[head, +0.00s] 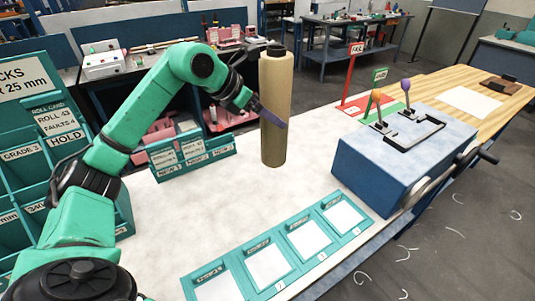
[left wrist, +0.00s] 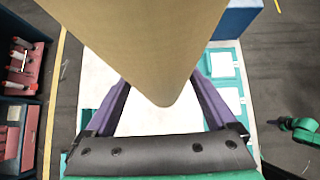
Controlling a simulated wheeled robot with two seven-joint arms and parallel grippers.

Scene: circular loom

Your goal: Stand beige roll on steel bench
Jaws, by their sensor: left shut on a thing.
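The beige roll (head: 275,125) is upright, with a dark core end showing at its top, over the pale top of the bench (head: 180,215). Its lower end appears at or just above the bench top; I cannot tell if they touch. My left gripper (head: 268,115) reaches it from the left and is shut on it around mid-height. In the left wrist view the roll (left wrist: 150,40) fills the upper middle, between the two purple fingers (left wrist: 163,108).
A teal tray with several white cards (head: 268,266) lies along the front edge. A blue box with levers and a crank (head: 375,175) stands right of the roll. Red (head: 350,105) and green (head: 393,108) signs stand behind it. A teal labelled rack (head: 192,160) is at left.

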